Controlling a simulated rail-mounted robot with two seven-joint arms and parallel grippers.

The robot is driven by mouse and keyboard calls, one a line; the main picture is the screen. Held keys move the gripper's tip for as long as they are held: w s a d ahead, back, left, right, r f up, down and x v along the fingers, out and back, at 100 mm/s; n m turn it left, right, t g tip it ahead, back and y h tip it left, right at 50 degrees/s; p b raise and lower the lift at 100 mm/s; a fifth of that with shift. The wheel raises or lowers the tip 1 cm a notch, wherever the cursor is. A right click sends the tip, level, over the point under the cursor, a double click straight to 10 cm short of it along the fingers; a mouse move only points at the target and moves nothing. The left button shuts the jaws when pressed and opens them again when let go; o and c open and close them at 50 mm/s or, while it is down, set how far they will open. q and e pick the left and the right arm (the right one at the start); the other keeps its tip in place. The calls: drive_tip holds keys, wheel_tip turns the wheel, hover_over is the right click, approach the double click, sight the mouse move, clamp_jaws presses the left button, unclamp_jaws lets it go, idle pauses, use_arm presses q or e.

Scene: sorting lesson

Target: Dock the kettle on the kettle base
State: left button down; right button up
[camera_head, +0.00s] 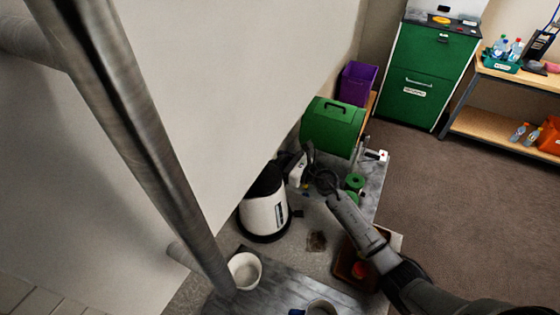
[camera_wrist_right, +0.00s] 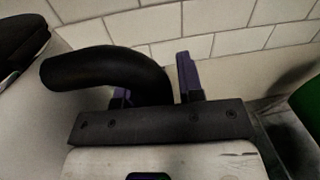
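The kettle (camera_head: 264,212), white with a black lid, stands roughly upright by the wall in the head view. A black disc-like rim, apparently the kettle base (camera_head: 262,237), shows under it; whether the kettle is fully seated on it I cannot tell. In the right wrist view, the black kettle handle (camera_wrist_right: 100,74) curves down between the purple fingers of my right gripper (camera_wrist_right: 156,92), which look closed around it. The kettle's pale body and dark lid show at left there. In the head view my right gripper (camera_head: 303,176) is at the handle side. My left gripper is not in view.
A white bowl (camera_head: 244,270) stands in front of the kettle. A green bin (camera_head: 332,127) and a purple box (camera_head: 357,84) stand behind. A brown tray (camera_head: 347,268) lies under my right forearm. Small green items (camera_head: 354,182) lie right of the gripper. The wall is close on the left.

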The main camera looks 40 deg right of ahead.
drive_tip(key=v, duration=1.1)
drive_tip(key=shift+f, duration=0.15)
idle(0.5)
idle(0.4)
